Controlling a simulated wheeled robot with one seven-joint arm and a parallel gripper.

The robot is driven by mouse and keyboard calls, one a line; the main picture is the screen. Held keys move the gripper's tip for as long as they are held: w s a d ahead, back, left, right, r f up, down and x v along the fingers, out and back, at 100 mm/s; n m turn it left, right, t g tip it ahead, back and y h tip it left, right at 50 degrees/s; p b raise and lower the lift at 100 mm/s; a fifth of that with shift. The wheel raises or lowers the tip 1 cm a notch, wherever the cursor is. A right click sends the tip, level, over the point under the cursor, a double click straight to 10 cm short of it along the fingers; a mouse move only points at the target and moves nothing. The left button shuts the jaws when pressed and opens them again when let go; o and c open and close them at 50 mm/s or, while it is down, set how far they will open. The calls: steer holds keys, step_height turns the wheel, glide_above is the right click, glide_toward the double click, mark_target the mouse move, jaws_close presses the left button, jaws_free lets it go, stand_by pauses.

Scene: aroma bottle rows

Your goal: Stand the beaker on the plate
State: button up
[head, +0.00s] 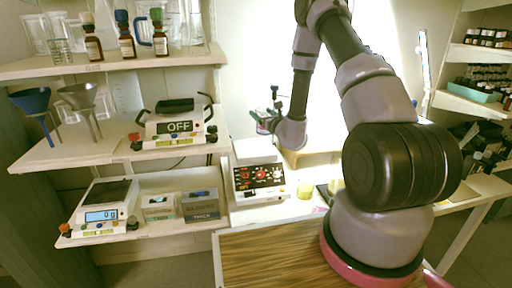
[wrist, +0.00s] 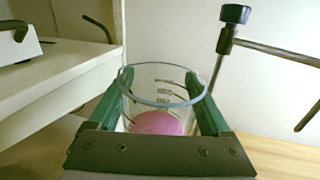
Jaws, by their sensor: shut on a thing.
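My gripper (wrist: 160,112) is shut on a clear glass beaker (wrist: 162,88), with one green finger on each side of it. The beaker is roughly upright, has dark graduation marks and shows pink in its lower part; its base is hidden by the gripper body. In the head view the beaker (head: 264,127) is small, in the air above and near a device with a pale flat top plate (head: 255,151) and a dark panel of red and white controls. I cannot tell the exact gap between beaker and plate.
A dark clamp stand (wrist: 226,42) rises right beside the beaker, with rods reaching right. A shelf edge (wrist: 60,80) is close on the left. A device reading OFF (head: 178,126), a scale (head: 104,208) and boxes (head: 200,205) stand on the left shelves. Small yellowish beakers (head: 305,187) stand right of the control panel.

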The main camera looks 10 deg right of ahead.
steer(key=w+a+r+n+y, duration=0.1)
steer(key=w+a+r+y, duration=0.1)
steer(key=w+a, duration=0.15)
steer(key=shift+n+g+y, duration=0.4)
steer(key=shift+g, duration=0.2)
steer(key=shift+s+a+f, duration=0.1)
steer(key=shift+a+f, duration=0.05)
steer(key=shift+f, duration=1.45)
steer(key=shift+a+f, duration=0.2)
steer(key=shift+f, duration=1.35)
steer(key=shift+s+a+f, duration=0.1)
steer(key=shift+a+f, duration=0.05)
steer(key=shift+f, duration=1.45)
steer(key=shift+f, duration=0.15)
steer(key=o, duration=1.4)
